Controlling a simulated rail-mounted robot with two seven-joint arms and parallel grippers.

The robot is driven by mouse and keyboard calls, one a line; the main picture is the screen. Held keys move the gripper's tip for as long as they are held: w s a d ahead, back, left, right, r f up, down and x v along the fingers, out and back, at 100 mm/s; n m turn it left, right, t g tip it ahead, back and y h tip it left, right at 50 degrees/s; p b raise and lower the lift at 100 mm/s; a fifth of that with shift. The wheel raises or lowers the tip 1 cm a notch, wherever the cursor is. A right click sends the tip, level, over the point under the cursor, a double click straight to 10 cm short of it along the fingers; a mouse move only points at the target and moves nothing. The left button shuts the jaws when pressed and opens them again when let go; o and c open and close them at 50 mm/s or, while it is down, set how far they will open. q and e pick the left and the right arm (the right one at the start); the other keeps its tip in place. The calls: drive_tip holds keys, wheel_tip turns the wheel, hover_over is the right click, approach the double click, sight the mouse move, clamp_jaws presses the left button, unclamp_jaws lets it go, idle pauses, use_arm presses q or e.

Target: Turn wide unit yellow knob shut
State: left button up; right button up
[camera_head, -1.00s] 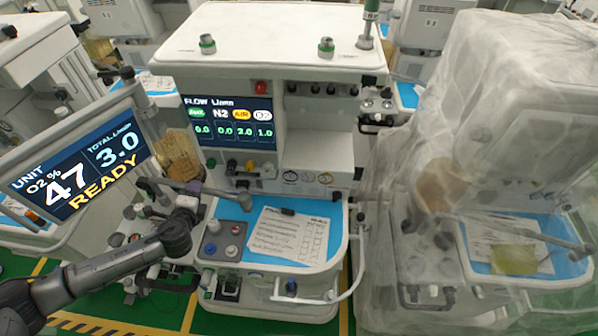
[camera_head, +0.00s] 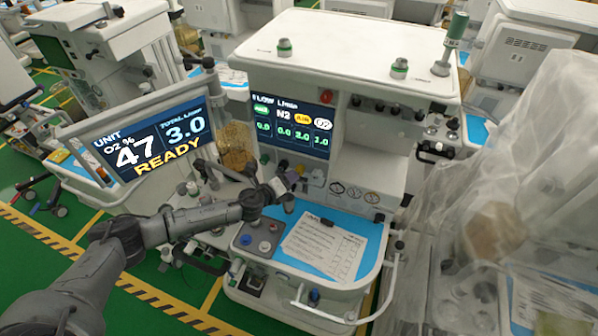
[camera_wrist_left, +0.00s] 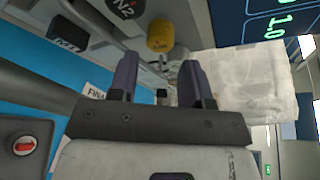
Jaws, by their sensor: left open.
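The wide unit (camera_head: 340,50) is the white cart with the flow screen (camera_head: 295,125), which lists N2, AIR and O2. In the left wrist view, the yellow knob (camera_wrist_left: 160,35) sits ahead of my left gripper (camera_wrist_left: 159,62), roughly in line with the gap between its fingers. The fingers are open and apart from the knob, with nothing between them. A black N2 knob (camera_wrist_left: 124,8) is to the knob's left. My right gripper is out of view.
A clipboard sheet (camera_head: 325,248) lies on the blue worktop (camera_head: 368,233) below. The READY monitor (camera_head: 150,140) stands left of the unit, above my arm. A plastic-draped cart (camera_head: 500,200) is close on the right. A push handle (camera_head: 392,285) curves along the worktop's right side.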

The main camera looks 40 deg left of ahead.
sight(299, 172)
use_arm(q)
drive_tip(key=shift+x, duration=2.95)
drive_tip(key=c, duration=0.6)
